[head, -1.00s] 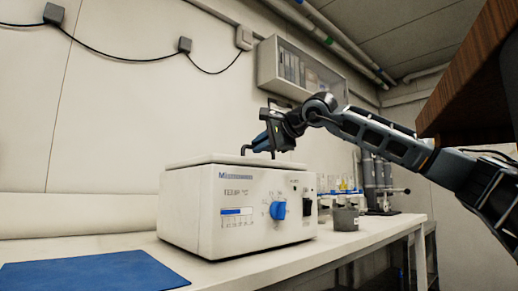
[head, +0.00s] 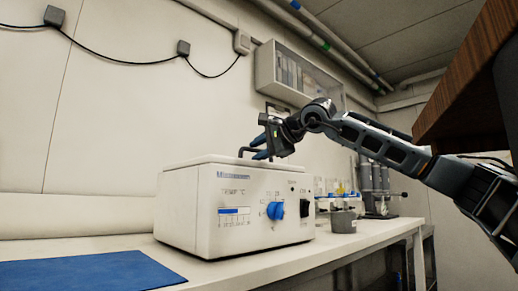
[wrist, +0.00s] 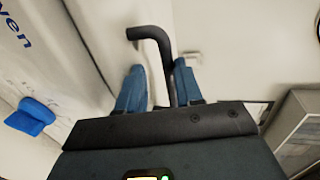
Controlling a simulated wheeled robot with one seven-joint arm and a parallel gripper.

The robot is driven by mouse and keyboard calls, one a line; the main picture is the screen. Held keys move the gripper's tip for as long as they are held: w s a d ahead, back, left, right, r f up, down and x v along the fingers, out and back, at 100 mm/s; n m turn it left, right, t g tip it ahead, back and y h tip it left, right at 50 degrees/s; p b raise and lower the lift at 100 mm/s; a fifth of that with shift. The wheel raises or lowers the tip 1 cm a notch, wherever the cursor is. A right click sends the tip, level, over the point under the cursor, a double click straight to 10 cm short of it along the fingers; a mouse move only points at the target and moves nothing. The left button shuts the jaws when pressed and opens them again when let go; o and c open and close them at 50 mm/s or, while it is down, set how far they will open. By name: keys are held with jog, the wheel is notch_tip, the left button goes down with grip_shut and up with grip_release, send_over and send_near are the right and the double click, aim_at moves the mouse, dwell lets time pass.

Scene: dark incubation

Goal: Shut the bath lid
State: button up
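The bath (head: 238,215) is a white box with a blue knob (head: 275,210) on its front, standing on the bench. Its lid (head: 205,161) looks flat on top, level with the rim; from this low angle I cannot tell whether it is fully seated. A black bent lid handle (head: 242,152) rises above it. My gripper (head: 260,149) is at the handle, above the lid. In the wrist view the handle (wrist: 150,33) passes between my two blue fingers (wrist: 158,85), close to the right finger, with a gap to the left one. The fingers are apart.
A blue mat (head: 90,270) lies on the bench (head: 350,241) left of the bath. A grey cup (head: 343,222) and glassware stand to the right. A wall cabinet (head: 297,75) hangs behind my arm. A wooden edge (head: 470,85) overhangs at upper right.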

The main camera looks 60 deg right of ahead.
jog(key=shift+o, duration=0.5)
jog(key=shift+f, duration=0.45)
jog(key=p+v, duration=0.1)
jog(key=v, duration=0.7)
jog(key=shift+r+p, duration=0.3)
jog(key=shift+r, duration=0.1)
jog(key=shift+d, duration=0.1)
